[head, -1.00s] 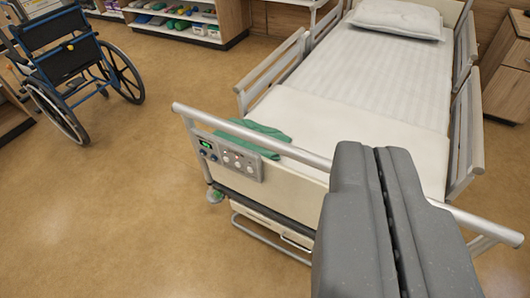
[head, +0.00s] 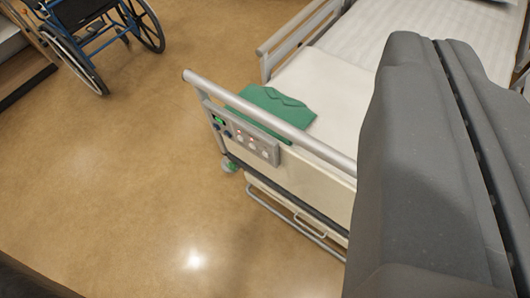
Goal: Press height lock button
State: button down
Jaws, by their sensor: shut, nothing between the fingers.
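A grey control panel (head: 270,152) is mounted on the foot end of the bed, below the rail. It has a small green-lit display (head: 219,121) at its left, dark knobs, and several pale round buttons (head: 252,141), some with red lights. The labels are too small to read, so I cannot tell which is the height lock button. My gripper (head: 436,42) is large and grey at the right of the picture. Its two fingers lie together, shut and empty. It is to the right of the panel in the picture, apart from it, and hides part of the bed.
The bed's foot rail (head: 270,122) runs above the panel. A green cloth (head: 275,108) lies on the mattress (head: 345,95) behind it. A blue wheelchair (head: 95,35) stands at the upper left. The floor (head: 140,170) left of the bed is clear.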

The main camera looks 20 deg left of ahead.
jog(key=w+a+f+m+g+y+p, duration=0.1)
jog(key=w+a+f+m+y+p, duration=0.15)
jog(key=w+a+f, duration=0.8)
jog(key=w+a+f+m+g+y+p, duration=0.15)
jog(key=w+a+f+m, duration=0.3)
jog(key=w+f, duration=0.6)
jog(key=a+f+m, duration=0.2)
jog(key=a+f, duration=0.2)
jog(key=f, duration=0.8)
jog(key=m+g+h+p, duration=0.2)
jog(key=m+g+h, duration=0.1)
jog(key=m, duration=0.3)
send_near(266, 154)
jog(key=s+a+f, duration=0.5)
jog(key=f, duration=0.2)
jog(key=shift+r, duration=0.2)
jog(key=shift+w, duration=0.1)
jog(key=w+d+p, duration=0.1)
jog(key=w+d, duration=0.2)
jog(key=w, duration=0.5)
jog(key=shift+p, duration=0.35)
